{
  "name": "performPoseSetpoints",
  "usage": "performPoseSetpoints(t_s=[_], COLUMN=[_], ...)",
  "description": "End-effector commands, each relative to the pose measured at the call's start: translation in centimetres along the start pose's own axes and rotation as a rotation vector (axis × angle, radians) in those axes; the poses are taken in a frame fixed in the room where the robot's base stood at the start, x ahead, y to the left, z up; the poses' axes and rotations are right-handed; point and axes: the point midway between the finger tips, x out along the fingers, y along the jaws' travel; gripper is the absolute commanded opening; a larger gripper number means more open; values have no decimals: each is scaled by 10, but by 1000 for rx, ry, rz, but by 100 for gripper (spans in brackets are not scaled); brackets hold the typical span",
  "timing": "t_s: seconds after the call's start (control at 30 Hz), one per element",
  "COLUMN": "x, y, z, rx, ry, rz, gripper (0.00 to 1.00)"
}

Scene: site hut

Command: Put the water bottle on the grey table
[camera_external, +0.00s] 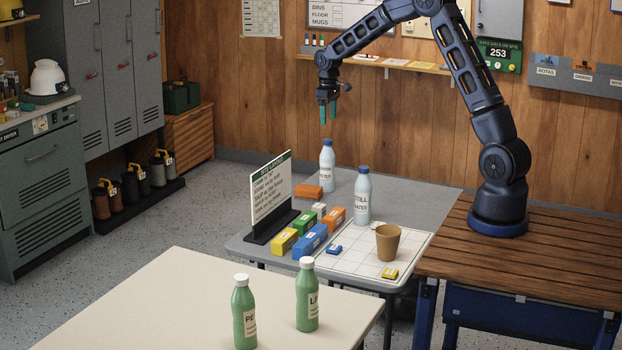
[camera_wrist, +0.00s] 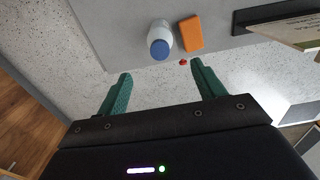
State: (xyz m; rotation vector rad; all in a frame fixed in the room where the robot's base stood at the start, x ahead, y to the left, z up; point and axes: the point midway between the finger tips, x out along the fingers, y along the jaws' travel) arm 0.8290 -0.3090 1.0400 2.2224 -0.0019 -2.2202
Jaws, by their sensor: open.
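Two pale water bottles with blue caps stand upright on the grey table (camera_external: 410,190) in the external view: a rear bottle (camera_external: 327,170) and a nearer bottle (camera_external: 362,203). The nearer label reads like "still water"; the rear label is too small to read fully. My gripper (camera_external: 328,112) is open and empty, pointing down above the rear bottle with a gap. In the wrist view, one blue-capped bottle (camera_wrist: 161,42) shows from above, just beyond my open fingertips (camera_wrist: 160,70). The grey table (camera_wrist: 115,25) lies under it.
An orange block (camera_external: 307,191) lies beside the rear bottle. A sign (camera_external: 270,190), several coloured boxes, a white grid mat (camera_external: 350,262) and a brown cup (camera_external: 388,243) crowd the front. A cream table (camera_external: 170,300) holds two green bottles (camera_external: 244,315). The grey table's back right is clear.

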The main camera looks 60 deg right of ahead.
Motion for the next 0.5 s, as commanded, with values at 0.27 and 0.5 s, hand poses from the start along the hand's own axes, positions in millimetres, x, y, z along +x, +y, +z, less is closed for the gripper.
performPoseSetpoints(t_s=[0.27, 0.5], x=[-60, -119], y=[-39, -84], z=[35, 89], rx=[-6, -7], ry=[43, 95], rz=[21, 40], gripper=[68, 68])
